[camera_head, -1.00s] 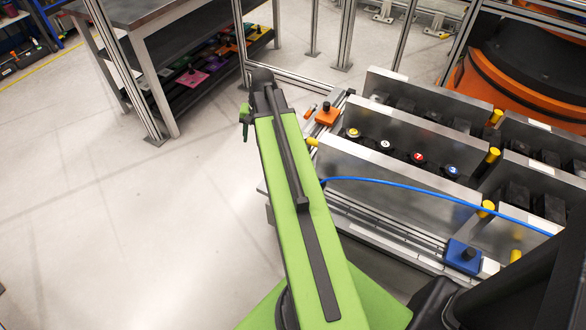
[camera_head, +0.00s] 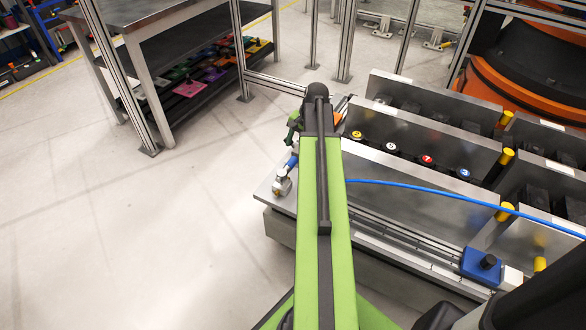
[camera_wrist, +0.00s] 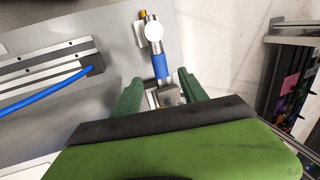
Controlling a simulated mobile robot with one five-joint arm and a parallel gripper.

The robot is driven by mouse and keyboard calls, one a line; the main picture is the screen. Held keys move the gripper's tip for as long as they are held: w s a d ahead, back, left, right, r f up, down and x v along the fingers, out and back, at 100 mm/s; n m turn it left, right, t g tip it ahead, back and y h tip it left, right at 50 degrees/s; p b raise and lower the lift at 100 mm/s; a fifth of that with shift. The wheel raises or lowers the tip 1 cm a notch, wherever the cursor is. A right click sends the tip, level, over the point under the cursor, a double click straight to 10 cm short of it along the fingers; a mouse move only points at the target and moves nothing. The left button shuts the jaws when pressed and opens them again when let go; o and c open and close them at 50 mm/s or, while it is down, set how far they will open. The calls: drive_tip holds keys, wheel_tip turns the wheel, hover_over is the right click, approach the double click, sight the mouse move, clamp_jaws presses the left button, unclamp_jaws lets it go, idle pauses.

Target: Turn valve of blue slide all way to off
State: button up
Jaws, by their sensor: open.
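The valve (camera_head: 283,182) is a small metal fitting with a blue lever, at the left end of the metal bench. In the wrist view the valve (camera_wrist: 154,32) has a pale round cap, a brass fitting and a blue lever (camera_wrist: 160,66) running from the cap toward my gripper. My gripper (camera_wrist: 161,90) is open, its two green fingers on either side of the lever's near end; contact cannot be told. In the head view my gripper (camera_head: 293,130) shows just beyond the valve, partly hidden by my arm. The blue slide (camera_head: 481,264) sits at the right on the front rail.
A blue hose (camera_head: 440,193) runs across the bench and also shows at the rail end in the wrist view (camera_wrist: 45,98). Upright metal plates (camera_head: 400,195) and numbered knobs (camera_head: 427,159) stand behind the rail. Frame posts and a shelf table (camera_head: 150,75) stand beyond. Floor at left is clear.

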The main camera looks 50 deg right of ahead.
sight(291, 162)
drive_tip(key=b+x, duration=0.9)
drive_tip(key=x, duration=0.2)
drive_tip(key=shift+r, duration=0.15)
drive_tip(key=shift+c, duration=0.2)
clamp_jaws()
drive_tip(key=shift+w, duration=0.1)
drive_tip(key=shift+w, duration=0.1)
idle(0.4)
drive_tip(key=shift+d, duration=0.35)
drive_tip(key=shift+a, duration=0.3)
